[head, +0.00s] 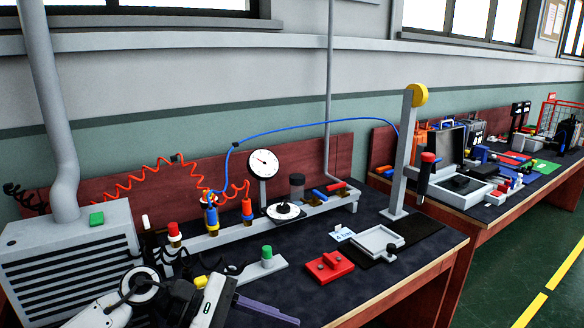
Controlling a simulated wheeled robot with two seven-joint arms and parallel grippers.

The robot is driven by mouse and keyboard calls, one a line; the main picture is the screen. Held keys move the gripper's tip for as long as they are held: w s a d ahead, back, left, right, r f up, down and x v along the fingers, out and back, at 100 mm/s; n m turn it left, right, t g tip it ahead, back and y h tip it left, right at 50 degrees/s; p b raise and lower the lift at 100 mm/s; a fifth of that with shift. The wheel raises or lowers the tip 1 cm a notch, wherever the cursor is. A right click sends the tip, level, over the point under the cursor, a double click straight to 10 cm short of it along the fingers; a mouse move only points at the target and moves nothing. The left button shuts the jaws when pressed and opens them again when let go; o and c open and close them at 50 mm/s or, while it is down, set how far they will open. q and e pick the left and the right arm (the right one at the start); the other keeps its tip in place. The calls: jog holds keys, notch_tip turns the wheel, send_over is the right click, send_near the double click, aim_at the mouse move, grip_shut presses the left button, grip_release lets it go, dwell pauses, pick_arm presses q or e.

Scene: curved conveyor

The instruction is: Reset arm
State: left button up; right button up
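My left arm (140,285) comes in at the lower left, with white and black links over the front of the near bench (310,295). A white and dark end part (210,302) of it is cut off by the bottom edge of the head view. Its fingertips cannot be made out, so I cannot tell whether the gripper is open or holds anything. A lilac-grey bar (267,309) lies just right of it; I cannot tell whether they touch. My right gripper is not in view.
Close to the arm are a grey louvred box (70,255) and a green-topped fitting (267,257). A red block (330,266), a grey tray (377,242) and a grey post (403,150) stand further right. The dark front right of the bench is clear.

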pick_arm(q)
jog(key=s+d+r+n+t+h, duration=0.1)
jog(key=d+r+n+t+h, duration=0.25)
jog(key=n, duration=0.65)
jog(key=s+a+f+m+t+y, duration=0.1)
jog(key=a+f+m+t+y, duration=0.5)
jog(key=m, duration=0.6)
jog(key=s+a+f+m+t+y, duration=0.1)
jog(key=s+a+f+m+y, duration=0.15)
jog(key=f+m, duration=0.7)
jog(key=s+a+f+m+t+y, duration=0.1)
jog(key=a+f+m+t+y, duration=0.35)
jog(key=m, duration=0.95)
jog(key=s+a+f+n+g, duration=0.2)
jog(key=s+f+n+g, duration=0.1)
jog(key=s+f, duration=0.3)
jog(key=s+a+f+n+g+y, duration=0.1)
jog(key=s+a+f+n+g, duration=0.2)
jog(key=s+f+n, duration=0.3)
jog(key=shift+s+f, duration=0.3)
jog(key=shift+s, duration=0.65)
